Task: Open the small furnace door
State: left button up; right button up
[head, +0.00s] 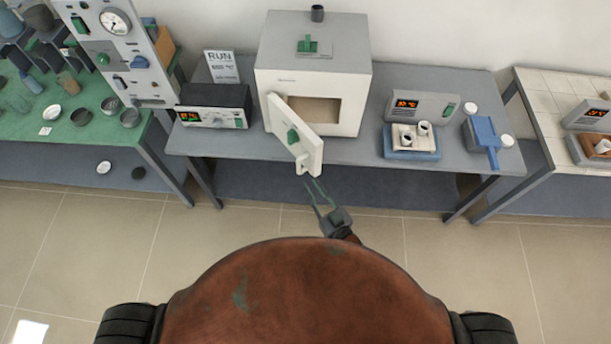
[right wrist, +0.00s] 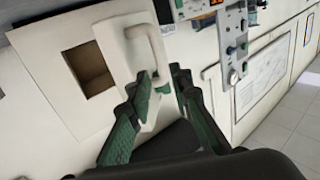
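The small furnace (head: 348,55) is a white box on the grey bench, with a square chamber opening (head: 318,110). Its door (head: 297,135) is swung outward from the left side, and the opening shows. My right gripper (head: 312,184) has green fingers and is just below the door's lower free end in the head view. In the right wrist view the door (right wrist: 120,50) and its pale handle are close, with the fingers (right wrist: 163,85) spread either side of its lower end. Contact is unclear. My left gripper is not in view.
A black controller (head: 214,106) stands left of the furnace. A grey display unit (head: 423,105), a blue tray with crucibles (head: 411,153) and a blue tool (head: 484,137) lie to the right. A green-topped table (head: 90,115) is at left. The tiled floor in front is clear.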

jog(key=shift+v, duration=1.05)
